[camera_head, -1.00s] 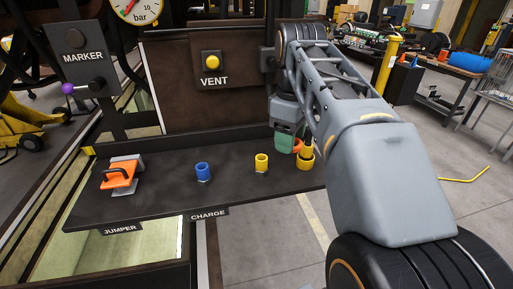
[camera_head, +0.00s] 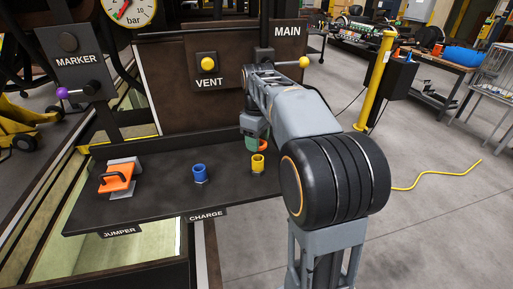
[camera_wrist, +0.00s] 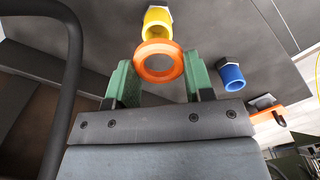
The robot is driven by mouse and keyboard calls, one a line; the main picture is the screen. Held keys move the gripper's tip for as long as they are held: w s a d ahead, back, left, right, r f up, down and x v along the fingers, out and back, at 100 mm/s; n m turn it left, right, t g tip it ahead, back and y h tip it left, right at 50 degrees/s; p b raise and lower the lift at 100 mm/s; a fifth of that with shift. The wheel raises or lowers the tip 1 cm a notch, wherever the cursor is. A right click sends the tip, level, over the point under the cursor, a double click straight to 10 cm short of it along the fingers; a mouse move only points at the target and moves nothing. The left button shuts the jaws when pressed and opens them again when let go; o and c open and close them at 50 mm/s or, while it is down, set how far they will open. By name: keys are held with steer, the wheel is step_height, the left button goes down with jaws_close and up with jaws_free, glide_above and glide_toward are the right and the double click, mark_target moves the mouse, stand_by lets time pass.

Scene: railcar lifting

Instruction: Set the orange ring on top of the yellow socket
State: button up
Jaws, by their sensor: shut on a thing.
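The orange ring (camera_wrist: 158,77) is between the green fingers of my gripper (camera_wrist: 159,84) in the wrist view, and the gripper is shut on it. In the head view my gripper (camera_head: 255,143) hangs over the shelf, with a sliver of the ring (camera_head: 263,148) showing at its lower end. The yellow socket (camera_head: 258,164) stands upright on the shelf just below the ring. The socket (camera_wrist: 157,19) shows beyond the ring in the wrist view, partly covered by it. I cannot tell whether they touch.
A blue socket (camera_head: 199,173) stands left of the yellow one. An orange-handled jumper (camera_head: 117,178) lies farther left on the dark shelf (camera_head: 155,197). The VENT panel (camera_head: 170,92) rises behind. My arm covers the shelf's right end.

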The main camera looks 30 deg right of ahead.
steer(key=f, duration=0.3)
steer(key=shift+w+f, duration=0.15)
steer(key=shift+w, duration=0.25)
steer(key=shift+f, duration=0.35)
steer(key=shift+f+b, duration=0.35)
steer(key=shift+f, duration=0.15)
steer(key=o, duration=0.9)
